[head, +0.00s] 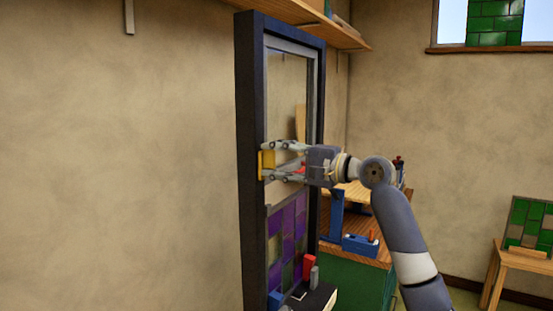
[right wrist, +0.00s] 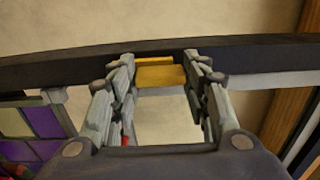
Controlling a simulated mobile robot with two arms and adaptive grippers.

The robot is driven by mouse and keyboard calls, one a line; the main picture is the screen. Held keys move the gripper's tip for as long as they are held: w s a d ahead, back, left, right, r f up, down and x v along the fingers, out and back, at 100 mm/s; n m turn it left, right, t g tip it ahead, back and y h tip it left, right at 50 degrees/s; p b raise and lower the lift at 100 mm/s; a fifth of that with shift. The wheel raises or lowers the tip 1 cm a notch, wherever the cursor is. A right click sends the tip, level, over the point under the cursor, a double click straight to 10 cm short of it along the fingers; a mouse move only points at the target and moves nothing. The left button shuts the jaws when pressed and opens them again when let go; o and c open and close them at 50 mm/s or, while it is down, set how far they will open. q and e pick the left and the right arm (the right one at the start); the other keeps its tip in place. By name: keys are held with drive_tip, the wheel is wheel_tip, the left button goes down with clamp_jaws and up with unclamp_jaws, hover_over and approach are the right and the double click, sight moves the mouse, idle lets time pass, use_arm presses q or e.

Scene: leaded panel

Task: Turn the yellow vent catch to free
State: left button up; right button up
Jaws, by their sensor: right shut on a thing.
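The yellow vent catch (head: 263,163) sits on the left upright of a tall dark frame (head: 251,80). My right gripper (head: 270,162) reaches in from the right, with one finger above the catch and one below. In the right wrist view the yellow catch (right wrist: 160,75) lies between the two fingertips (right wrist: 160,66), and the jaws are shut on it. The fingers hide part of the catch, and I cannot tell its turn setting. My left gripper is in neither view.
Purple and green leaded glass (head: 287,235) fills the lower frame. Red and blue blocks stand on a small ledge (head: 318,298) at its foot. A workbench (head: 350,235) stands behind to the right, and a shelf (head: 300,12) hangs above.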

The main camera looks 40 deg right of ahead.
idle(0.4)
drive_tip(key=o, duration=1.1)
drive_tip(key=shift+c, duration=0.2)
drive_tip(key=v, duration=1.2)
